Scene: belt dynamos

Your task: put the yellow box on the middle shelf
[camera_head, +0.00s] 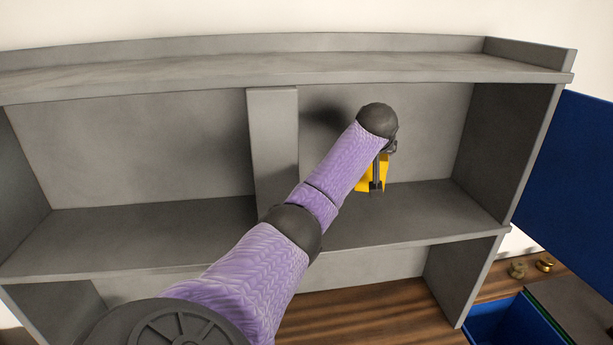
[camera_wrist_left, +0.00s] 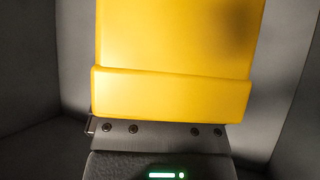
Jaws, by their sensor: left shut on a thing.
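The yellow box (camera_head: 364,184) is in the right bay of the grey shelf unit, partly hidden behind my left arm and gripper. My left gripper (camera_head: 377,185) is shut on it. In the left wrist view the yellow box (camera_wrist_left: 175,60) fills the upper middle, just beyond the gripper body. The middle shelf (camera_head: 430,212) is a dark grey board under the box, with bare room to the right of it. I cannot tell whether the box touches the shelf or hangs just above it. My right gripper is not in view.
A grey upright divider (camera_head: 273,140) parts the bays, close to my left arm. The top shelf (camera_head: 300,68) runs overhead. The left bay is empty. A blue panel (camera_head: 580,170), a blue bin (camera_head: 505,325) and small brass parts (camera_head: 544,264) are at the right.

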